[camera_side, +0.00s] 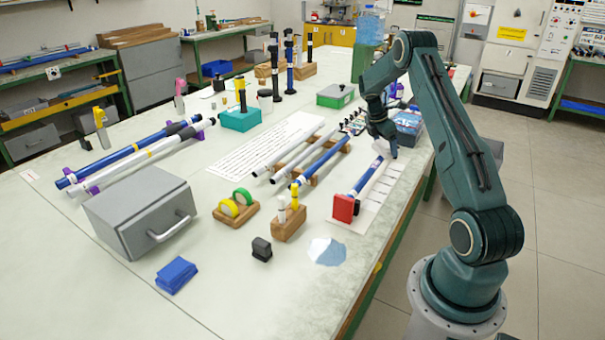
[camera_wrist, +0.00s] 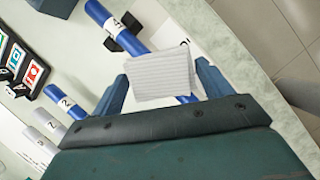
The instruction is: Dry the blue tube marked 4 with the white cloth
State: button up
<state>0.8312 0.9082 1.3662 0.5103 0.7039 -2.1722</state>
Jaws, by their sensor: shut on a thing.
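My gripper (camera_side: 386,149) is at the far end of a blue tube (camera_side: 366,180), whose near end is at a red block. In the wrist view, my gripper (camera_wrist: 163,82) is shut on the white cloth (camera_wrist: 162,76), which hangs folded between the fingers. The cloth shows small and pale in the side view (camera_side: 381,147). In the wrist view, the blue tube (camera_wrist: 130,42) passes under the cloth, which hides part of it. Its white label (camera_wrist: 117,27) is partly legible and seems to read 4. I cannot tell whether the cloth touches the tube.
The red block (camera_side: 343,208) stands at the tube's near end. More tubes lie on a wooden rack (camera_side: 308,178) to the left. A pale blue patch (camera_side: 326,252) lies on the bench nearby. A blue box (camera_side: 407,122) stands behind my gripper. A folded blue cloth (camera_side: 176,275) lies front left.

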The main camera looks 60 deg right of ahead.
jog(key=shift+d, duration=0.4)
jog(key=shift+a, duration=9.2)
notch_tip(320, 180, up, 8)
jog(key=shift+d, duration=0.1)
